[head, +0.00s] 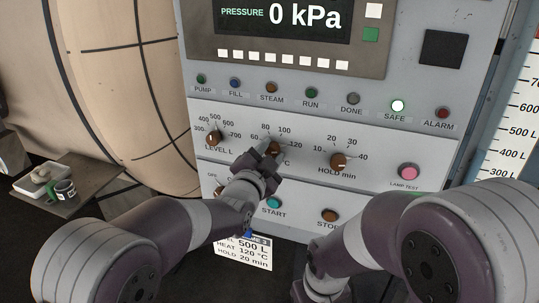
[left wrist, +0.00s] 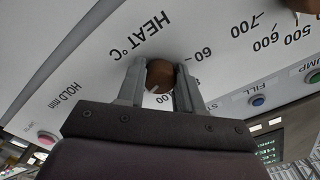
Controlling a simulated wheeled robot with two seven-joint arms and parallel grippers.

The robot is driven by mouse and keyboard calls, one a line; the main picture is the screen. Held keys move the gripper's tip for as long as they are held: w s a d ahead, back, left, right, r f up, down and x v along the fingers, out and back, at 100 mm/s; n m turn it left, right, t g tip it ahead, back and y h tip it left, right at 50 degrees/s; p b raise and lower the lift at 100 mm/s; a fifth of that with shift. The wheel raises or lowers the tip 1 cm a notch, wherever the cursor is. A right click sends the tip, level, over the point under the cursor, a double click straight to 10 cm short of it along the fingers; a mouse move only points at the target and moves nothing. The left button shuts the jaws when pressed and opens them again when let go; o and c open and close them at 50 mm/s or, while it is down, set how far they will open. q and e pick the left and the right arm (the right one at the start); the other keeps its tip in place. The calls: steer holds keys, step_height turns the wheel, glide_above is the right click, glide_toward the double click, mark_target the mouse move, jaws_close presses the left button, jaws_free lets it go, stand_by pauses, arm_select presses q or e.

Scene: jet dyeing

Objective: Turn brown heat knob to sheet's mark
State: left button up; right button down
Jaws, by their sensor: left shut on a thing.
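The brown heat knob (head: 274,147) is on the grey control panel, between the level and hold knobs. It also shows in the left wrist view (left wrist: 160,74), with a pale pointer mark on it. My left gripper (head: 263,152) is shut on the knob, one finger on each side, as the left wrist view shows (left wrist: 159,82). The marks 60, 80 and 100 show around the dial; the gripper hides the lower right part. The white sheet (head: 256,253) below reads heat 120 °C, level 500 L and hold 20 min.
The level knob (head: 212,138) and hold knob (head: 338,161) flank the heat knob. Start (head: 273,203) and stop (head: 329,215) buttons sit just below. The display (head: 285,18) reads 0 kPa and the safe lamp (head: 398,105) is lit. A small shelf (head: 85,190) with a mug stands at left.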

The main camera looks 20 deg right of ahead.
arm_select(q)
steer(key=shift+f, duration=0.4)
steer(key=o, duration=1)
steer(key=shift+o, duration=0.2)
steer(key=shift+w+r, duration=0.1)
steer(key=shift+r, duration=0.05)
steer(key=b+v, duration=0.1)
steer(key=v, duration=1.1)
steer(key=shift+s+a+b, duration=0.25)
steer(key=shift+s+b, duration=0.05)
steer(key=shift+b, duration=0.1)
